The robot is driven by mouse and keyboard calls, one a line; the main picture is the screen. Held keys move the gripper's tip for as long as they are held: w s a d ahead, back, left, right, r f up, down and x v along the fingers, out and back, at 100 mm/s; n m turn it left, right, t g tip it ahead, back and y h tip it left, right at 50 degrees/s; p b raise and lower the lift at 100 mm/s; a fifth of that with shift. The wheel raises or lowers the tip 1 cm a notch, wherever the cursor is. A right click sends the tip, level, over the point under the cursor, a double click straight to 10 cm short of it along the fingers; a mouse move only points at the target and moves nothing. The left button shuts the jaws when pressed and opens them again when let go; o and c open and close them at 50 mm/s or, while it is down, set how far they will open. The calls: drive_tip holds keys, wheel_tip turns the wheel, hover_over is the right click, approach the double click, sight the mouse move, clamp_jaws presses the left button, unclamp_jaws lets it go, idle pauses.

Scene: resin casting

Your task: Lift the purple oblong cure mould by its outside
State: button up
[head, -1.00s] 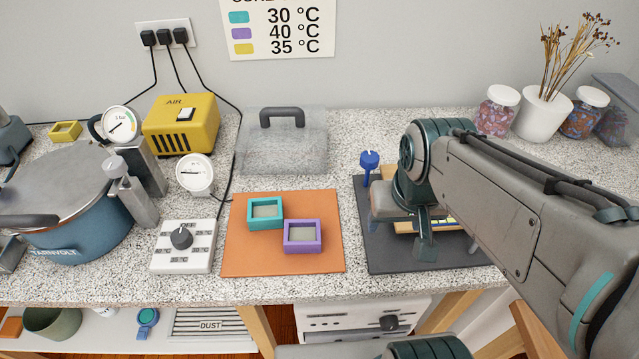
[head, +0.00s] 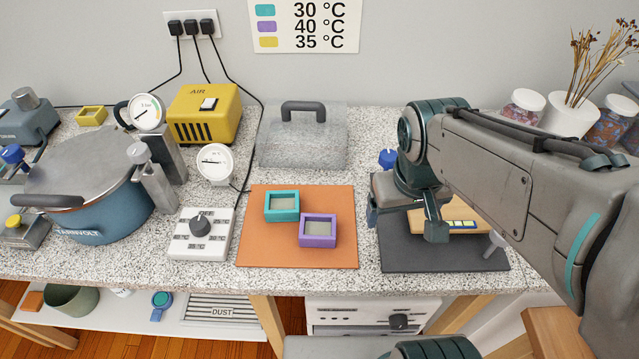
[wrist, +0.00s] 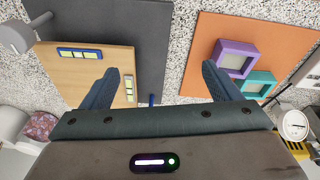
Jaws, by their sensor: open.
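The purple oblong cure mould (head: 318,231) sits upright on the orange mat (head: 262,250), touching or nearly touching the teal mould (head: 282,206) at its upper left. My gripper (wrist: 160,78) is open and empty, above the dark mat and wooden board, to the right of the orange mat.
A dark mat (head: 400,257) with a wooden board (head: 470,215) lies right of the orange mat. A clear cover (head: 303,148) stands behind it. A dial box (head: 198,238), a gauge (head: 215,163) and a blue pot (head: 90,205) are on the left. The counter's front strip is clear.

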drive_tip(key=w+a+r+n+g+h+p, duration=0.25)
drive_tip(key=w+a+n, duration=0.25)
drive_tip(key=a+n, duration=0.45)
drive_tip(key=n+h+p, duration=0.2)
drive_tip(key=n+p, duration=0.1)
drive_tip(key=n, duration=0.3)
approach(323, 234)
drive_tip(key=shift+x, duration=3.5)
drive_tip(key=shift+r+y, duration=0.1)
drive_tip(key=shift+y, duration=0.15)
drive_tip(key=c, duration=1.1)
